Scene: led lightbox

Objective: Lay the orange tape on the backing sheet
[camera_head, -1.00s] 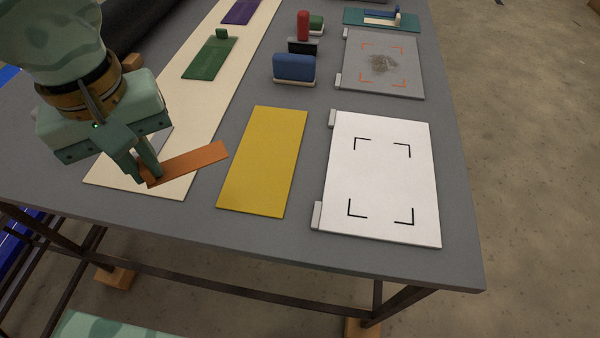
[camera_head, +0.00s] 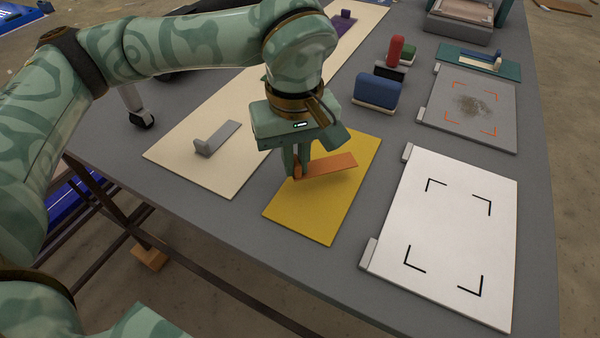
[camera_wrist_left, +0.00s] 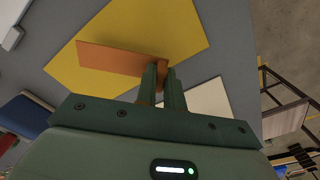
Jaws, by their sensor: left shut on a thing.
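The orange tape (camera_head: 330,165) is a flat strip held at its left end by my left gripper (camera_head: 302,171), whose fingers are shut on it. The strip reaches to the right over the plain yellow sheet (camera_head: 314,218), which lies flat on the table. The left wrist view also shows the tape (camera_wrist_left: 112,58) over the yellow sheet (camera_wrist_left: 185,28), with the fingertips (camera_wrist_left: 162,72) at one end. I cannot tell whether the tape touches the sheet. My right gripper is not in view.
A cream board (camera_head: 175,158) with a grey tabbed strip (camera_head: 217,138) lies left; a purple piece (camera_head: 343,22) is farther back. A white panel with black corner marks (camera_head: 452,235) lies right. My left arm hides part of the board.

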